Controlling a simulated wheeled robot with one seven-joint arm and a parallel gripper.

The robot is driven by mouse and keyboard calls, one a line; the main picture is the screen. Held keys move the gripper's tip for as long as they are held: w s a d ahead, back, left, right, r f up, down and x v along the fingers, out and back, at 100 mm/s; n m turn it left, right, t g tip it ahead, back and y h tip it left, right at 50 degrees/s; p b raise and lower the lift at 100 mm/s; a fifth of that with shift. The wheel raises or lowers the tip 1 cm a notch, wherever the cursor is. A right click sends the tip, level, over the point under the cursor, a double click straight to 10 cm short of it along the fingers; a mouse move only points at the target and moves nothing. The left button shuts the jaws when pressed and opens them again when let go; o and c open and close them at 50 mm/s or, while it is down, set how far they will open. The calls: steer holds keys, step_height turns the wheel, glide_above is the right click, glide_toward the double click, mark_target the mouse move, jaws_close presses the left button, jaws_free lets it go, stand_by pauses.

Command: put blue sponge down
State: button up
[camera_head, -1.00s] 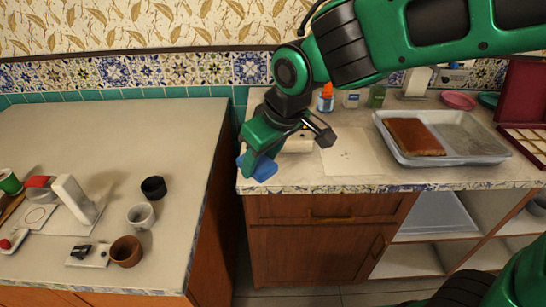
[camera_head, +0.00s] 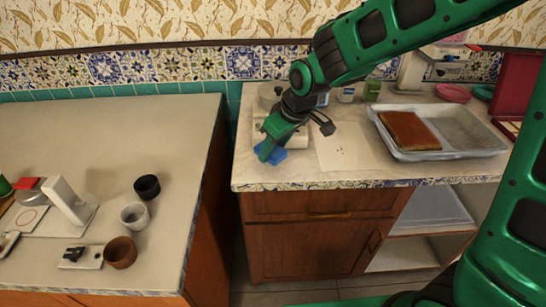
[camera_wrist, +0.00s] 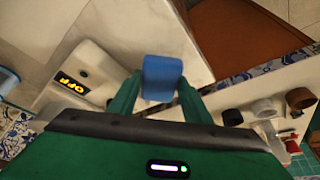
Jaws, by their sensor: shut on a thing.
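The blue sponge (camera_head: 271,152) is at the left end of the right counter, under my gripper (camera_head: 268,148). In the wrist view the sponge (camera_wrist: 162,78) sits between the two green fingers of my gripper (camera_wrist: 158,92), which are shut on it. The sponge is at or just above the counter top; I cannot tell whether it touches. In the head view my gripper hides part of the sponge.
A white device (camera_wrist: 82,72) marked OFF stands close beside the sponge. A paper sheet (camera_head: 345,150) with small specks and a tray (camera_head: 470,150) holding a brown slab lie to the right. Several cups, including a brown one (camera_head: 120,252), stand on the left counter across a gap.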

mark_target(277, 152)
steer(key=shift+f, duration=1.75)
steer(key=o, duration=1.1)
steer(key=shift+f, duration=0.1)
